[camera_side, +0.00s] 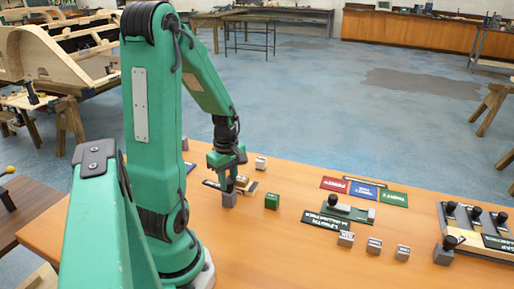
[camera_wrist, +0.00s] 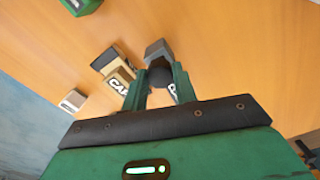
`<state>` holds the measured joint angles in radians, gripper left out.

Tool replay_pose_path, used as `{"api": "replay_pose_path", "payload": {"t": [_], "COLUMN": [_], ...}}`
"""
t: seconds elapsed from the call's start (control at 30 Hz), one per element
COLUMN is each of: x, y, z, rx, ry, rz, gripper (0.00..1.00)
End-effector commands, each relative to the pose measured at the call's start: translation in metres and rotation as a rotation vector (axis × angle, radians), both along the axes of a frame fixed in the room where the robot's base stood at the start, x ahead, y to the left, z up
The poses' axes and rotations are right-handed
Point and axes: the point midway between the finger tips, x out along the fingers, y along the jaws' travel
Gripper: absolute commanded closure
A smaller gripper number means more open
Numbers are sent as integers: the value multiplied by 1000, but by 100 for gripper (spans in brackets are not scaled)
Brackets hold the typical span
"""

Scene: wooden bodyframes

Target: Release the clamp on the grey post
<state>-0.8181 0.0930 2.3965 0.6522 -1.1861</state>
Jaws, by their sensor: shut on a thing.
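A grey post (camera_side: 229,199) stands on the orange table, directly under my gripper (camera_side: 228,172). In the wrist view the grey post (camera_wrist: 157,48) shows just beyond my fingertips. A dark round knob (camera_wrist: 160,74), apparently the clamp's handle, sits between the two green fingers of my gripper (camera_wrist: 160,84), which are shut on it. The knob is by the near side of the post. The rest of the clamp is hidden by the fingers, and I cannot tell its angle.
Tan blocks (camera_side: 243,183) stand close beside the post, with a green block (camera_side: 272,201) to the right and a white block (camera_side: 261,163) behind. Coloured plates (camera_side: 364,190) and a rack of black-knobbed levers (camera_side: 474,216) lie farther right.

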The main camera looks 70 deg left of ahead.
Motion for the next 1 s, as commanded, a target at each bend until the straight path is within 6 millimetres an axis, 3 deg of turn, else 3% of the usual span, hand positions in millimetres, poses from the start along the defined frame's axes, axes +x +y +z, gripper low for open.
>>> {"api": "replay_pose_path", "payload": {"t": [0.23, 0.7, 0.73, 0.8, 0.83, 1.0], "x": [0, 0, 0, 0, 0, 0], "y": [0, 0, 1, 1, 0, 0], "z": [1, 1, 1, 1, 1, 1], "rx": [0, 0, 0, 0, 0, 0], "ry": [-1, -1, -1, -1, -1, -1], "rz": [90, 109, 109, 108, 108, 107], "gripper": [100, 100, 68, 54, 50, 50]}}
